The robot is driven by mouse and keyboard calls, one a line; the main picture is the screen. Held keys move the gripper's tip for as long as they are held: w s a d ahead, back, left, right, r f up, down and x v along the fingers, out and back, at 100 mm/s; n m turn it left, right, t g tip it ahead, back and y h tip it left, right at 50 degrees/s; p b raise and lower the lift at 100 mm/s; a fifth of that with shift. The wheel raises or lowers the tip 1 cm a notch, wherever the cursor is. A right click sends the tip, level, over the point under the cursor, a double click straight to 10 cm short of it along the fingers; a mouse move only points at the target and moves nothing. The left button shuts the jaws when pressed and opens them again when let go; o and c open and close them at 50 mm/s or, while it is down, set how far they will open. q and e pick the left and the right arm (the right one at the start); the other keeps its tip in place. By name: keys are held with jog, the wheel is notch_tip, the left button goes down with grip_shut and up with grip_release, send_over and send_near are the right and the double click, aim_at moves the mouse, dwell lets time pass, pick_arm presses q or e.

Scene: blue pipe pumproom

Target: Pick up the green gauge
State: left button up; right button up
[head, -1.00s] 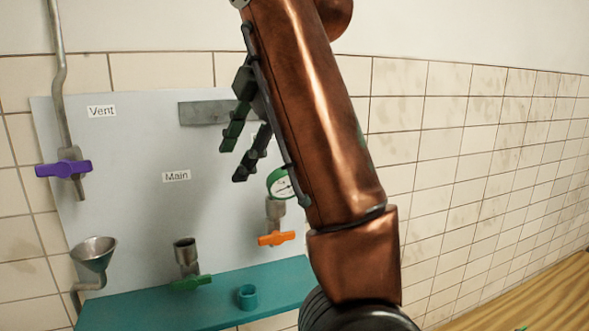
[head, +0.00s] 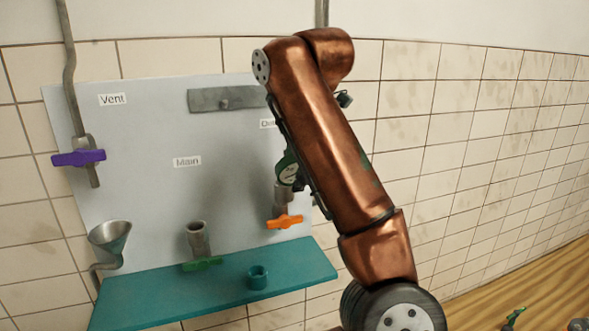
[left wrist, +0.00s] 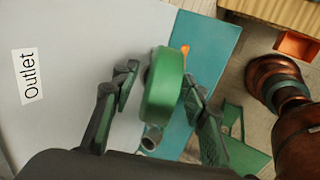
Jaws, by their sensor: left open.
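The green gauge (head: 287,172) has a round white dial and sits on a grey pipe above an orange valve handle (head: 284,222), on the right part of the panel. In the left wrist view, the gauge's green body (left wrist: 163,88) is between the two fingers of my left gripper (left wrist: 160,76). The gripper is open, with a visible gap on the left side of the gauge; contact on the right cannot be told. In the head view, my copper arm hides most of this gripper and part of the gauge. My right gripper is not identifiable.
The grey panel (head: 150,130) carries a purple valve handle (head: 78,158), a funnel (head: 110,238) and a main pipe (head: 198,240) with a green handle (head: 203,264). A teal shelf (head: 200,295) below holds a small teal cup (head: 258,277). A wooden surface (head: 545,285) is at lower right.

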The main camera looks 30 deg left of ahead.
pick_arm(q)
jog(key=shift+w+a+f, duration=0.1)
jog(key=shift+a+f, duration=0.1)
jog(key=shift+c, duration=0.7)
grip_shut()
